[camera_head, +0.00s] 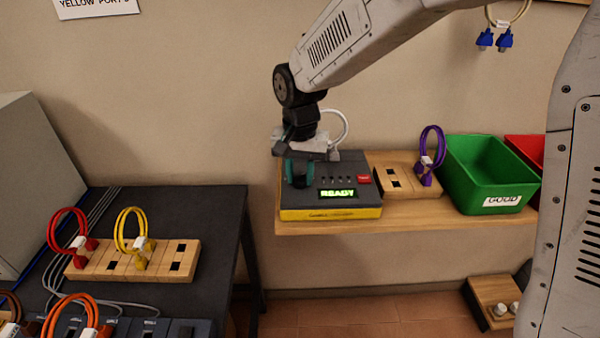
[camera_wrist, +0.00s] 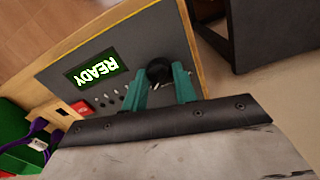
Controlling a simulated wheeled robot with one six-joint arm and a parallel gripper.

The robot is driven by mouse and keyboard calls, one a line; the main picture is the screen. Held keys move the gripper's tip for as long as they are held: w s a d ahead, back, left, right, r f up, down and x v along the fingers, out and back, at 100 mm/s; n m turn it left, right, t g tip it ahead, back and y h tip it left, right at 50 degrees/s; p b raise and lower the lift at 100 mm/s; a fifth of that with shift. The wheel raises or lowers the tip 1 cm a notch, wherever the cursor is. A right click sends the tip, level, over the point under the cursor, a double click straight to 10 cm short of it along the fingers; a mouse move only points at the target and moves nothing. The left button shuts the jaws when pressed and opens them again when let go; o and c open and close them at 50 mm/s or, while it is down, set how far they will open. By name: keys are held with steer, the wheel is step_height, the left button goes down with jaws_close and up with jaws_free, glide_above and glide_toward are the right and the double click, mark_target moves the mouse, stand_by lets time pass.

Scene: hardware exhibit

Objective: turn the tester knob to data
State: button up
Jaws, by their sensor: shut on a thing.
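The tester (camera_head: 331,213) is a dark grey box with a yellow front edge on a wooden shelf. Its screen (camera_head: 338,194) glows green and reads READY; the screen also shows upside down in the wrist view (camera_wrist: 95,68). The black round tester knob (camera_wrist: 159,71) is at the tester's left end in the head view, where my gripper hides it. My gripper (camera_head: 299,175) points down over it. In the wrist view its teal fingers (camera_wrist: 160,84) are shut on the knob, one on each side. The knob's setting marks cannot be read.
A red button (camera_head: 364,179) and several small switches or lights sit beside the screen. Right of the tester are a wooden block (camera_head: 404,190) with a purple cable (camera_head: 427,158) and a green bin (camera_head: 485,173) labelled GOOD. A dark table (camera_head: 205,212) with cables stands at left.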

mark_target(300, 176)
steer(key=o, duration=1)
step_height(300, 176, up, 8)
steer(key=shift+f, duration=0.1)
